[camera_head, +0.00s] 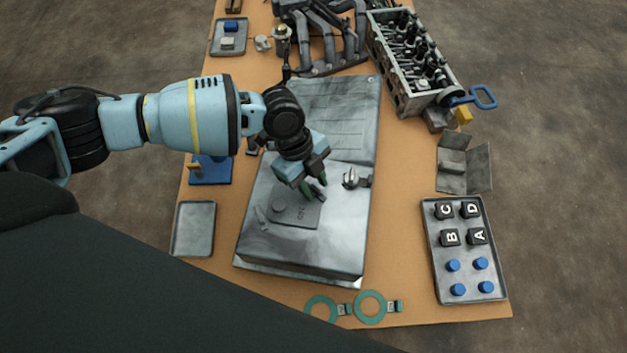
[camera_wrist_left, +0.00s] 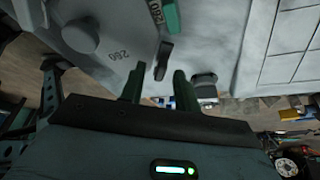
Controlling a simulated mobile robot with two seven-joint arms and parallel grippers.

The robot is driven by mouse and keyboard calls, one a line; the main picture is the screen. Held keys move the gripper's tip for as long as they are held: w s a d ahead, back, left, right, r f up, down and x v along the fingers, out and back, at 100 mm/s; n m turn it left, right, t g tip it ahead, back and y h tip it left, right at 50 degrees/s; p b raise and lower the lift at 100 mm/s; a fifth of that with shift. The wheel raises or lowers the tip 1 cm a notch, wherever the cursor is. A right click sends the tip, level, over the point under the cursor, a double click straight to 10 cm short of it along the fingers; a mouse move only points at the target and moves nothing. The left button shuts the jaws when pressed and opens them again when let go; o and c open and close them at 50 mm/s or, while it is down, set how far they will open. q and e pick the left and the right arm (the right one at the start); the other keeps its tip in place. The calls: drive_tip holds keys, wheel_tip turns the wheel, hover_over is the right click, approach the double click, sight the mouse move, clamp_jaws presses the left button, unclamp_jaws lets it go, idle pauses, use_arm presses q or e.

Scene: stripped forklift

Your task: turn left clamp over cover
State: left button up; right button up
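A square grey cover (camera_head: 303,214) with a round knob lies on the large grey housing (camera_head: 260,245). The cover also shows at the upper left of the wrist view (camera_wrist_left: 115,65). My left gripper (camera_head: 315,191) points down over the cover's upper right corner. In the wrist view its two dark green fingers (camera_wrist_left: 158,87) stand apart, with a small dark lever-like piece (camera_wrist_left: 162,62) beyond and between their tips; contact cannot be told. A metal clamp (camera_head: 355,180) stands right of the gripper. Which clamp the dark piece belongs to is unclear. My right gripper is out of view.
A tray with lettered blocks and blue pegs (camera_head: 467,280) lies at the right. An empty tray (camera_head: 193,229) is at the left. Two green rings (camera_head: 370,307) lie at the front edge. A cylinder head (camera_head: 410,65) and pipes (camera_head: 327,32) stand at the back.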

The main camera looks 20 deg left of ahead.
use_arm(q)
drive_tip(key=c, duration=0.4)
clamp_jaws()
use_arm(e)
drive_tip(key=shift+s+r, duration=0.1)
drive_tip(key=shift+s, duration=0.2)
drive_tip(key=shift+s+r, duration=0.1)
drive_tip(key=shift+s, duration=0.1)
